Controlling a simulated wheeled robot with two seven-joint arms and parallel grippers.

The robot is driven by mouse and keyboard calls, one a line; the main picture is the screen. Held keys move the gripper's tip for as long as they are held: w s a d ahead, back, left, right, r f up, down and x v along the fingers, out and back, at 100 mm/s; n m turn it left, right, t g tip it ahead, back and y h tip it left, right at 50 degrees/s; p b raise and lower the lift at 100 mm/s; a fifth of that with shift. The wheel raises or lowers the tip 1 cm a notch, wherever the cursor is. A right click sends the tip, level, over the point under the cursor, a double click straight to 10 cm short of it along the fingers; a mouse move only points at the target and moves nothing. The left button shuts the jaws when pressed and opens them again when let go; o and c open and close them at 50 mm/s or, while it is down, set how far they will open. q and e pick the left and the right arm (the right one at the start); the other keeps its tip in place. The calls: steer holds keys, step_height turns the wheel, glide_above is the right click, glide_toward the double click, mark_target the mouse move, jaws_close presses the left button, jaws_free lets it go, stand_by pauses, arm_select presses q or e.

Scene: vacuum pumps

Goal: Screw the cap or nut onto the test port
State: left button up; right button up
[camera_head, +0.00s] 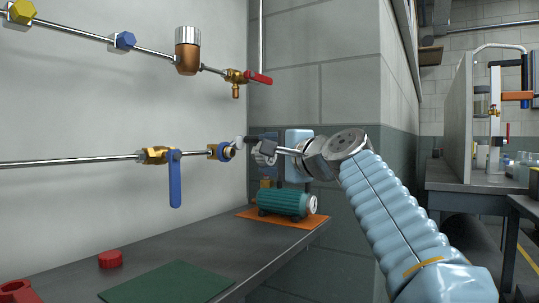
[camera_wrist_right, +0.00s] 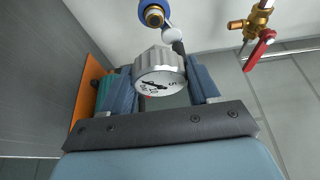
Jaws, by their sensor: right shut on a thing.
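The lower pipe ends in a brass port with a blue collar (camera_head: 222,151); it also shows at the top of the right wrist view (camera_wrist_right: 153,14). A small pale disc-like part (camera_head: 238,142) is beside the port's mouth. My right gripper (camera_head: 264,151) is a little to the right of the port. In the right wrist view its fingers (camera_wrist_right: 162,80) are shut on a silver ribbed cap (camera_wrist_right: 159,66) with dark markings on its face. The cap is apart from the brass end, with the pale part between them. My left gripper is out of view.
A blue-handled valve (camera_head: 174,175) hangs on the lower pipe. A red-handled valve (camera_head: 259,78) is on the upper pipe. A green pump (camera_head: 285,202) stands on an orange mat (camera_head: 250,214) below. The bench carries a green mat (camera_head: 165,284) and red parts (camera_head: 110,259).

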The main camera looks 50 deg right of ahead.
steer(key=w+p, duration=0.1)
steer(key=w, duration=0.2)
steer(key=shift+w+a+r, duration=0.1)
steer(key=shift+a, duration=0.05)
steer(key=shift+w+a+p, duration=0.15)
steer(key=shift+w+p, duration=0.45)
steer(key=shift+w, duration=0.55)
steer(key=shift+w+p, duration=0.45)
steer(key=shift+w, duration=0.25)
